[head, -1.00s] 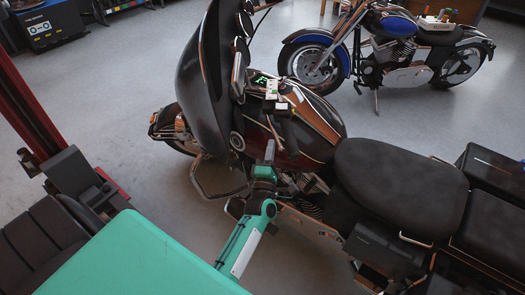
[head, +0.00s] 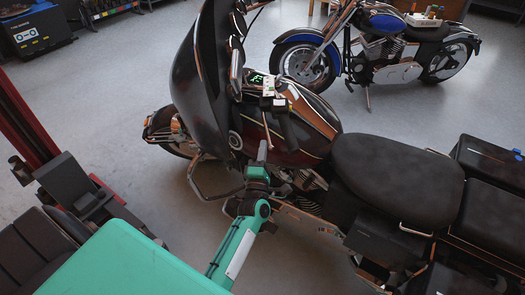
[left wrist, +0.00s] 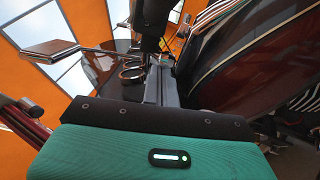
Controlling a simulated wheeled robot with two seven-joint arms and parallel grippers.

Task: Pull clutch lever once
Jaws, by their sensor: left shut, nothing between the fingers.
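The large dark motorcycle (head: 300,145) stands in the middle of the head view, front end to the left. The clutch lever cannot be made out clearly beside the grip. My left gripper (head: 262,150) is shut and empty, a little below and left of the grip end in the head view, seemingly apart from it. In the left wrist view the gripper (left wrist: 158,82) points up toward the grip. My right gripper is not in view.
The black fairing (head: 198,70) rises left of the handlebar. The seat (head: 395,180) and side cases (head: 485,205) lie to the right. A blue motorcycle (head: 385,50) stands behind. A red post (head: 25,120) is at left. Grey floor is open between.

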